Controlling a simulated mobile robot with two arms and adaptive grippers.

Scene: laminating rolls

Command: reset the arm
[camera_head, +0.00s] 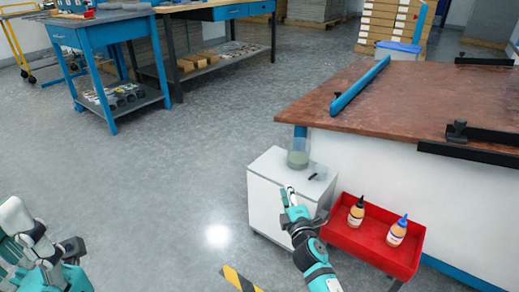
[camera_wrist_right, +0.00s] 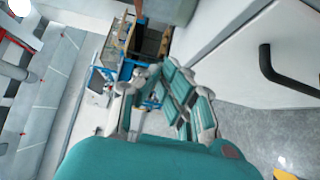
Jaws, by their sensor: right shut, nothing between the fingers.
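My right arm reaches up from the bottom of the head view. Its teal and grey gripper (camera_head: 288,194) is shut and empty, in front of a small white cabinet (camera_head: 270,205). In the right wrist view the fingers of this gripper (camera_wrist_right: 172,85) show close up, with nothing held. The cabinet's white front and dark handle (camera_wrist_right: 285,75) are at the right of that view.
A red tray (camera_head: 374,245) with two bottles is right of my right gripper. A brown-topped workbench (camera_head: 400,110) is behind. Blue tables (camera_head: 110,35) stand at the back left. The grey floor (camera_head: 170,170) between is clear.

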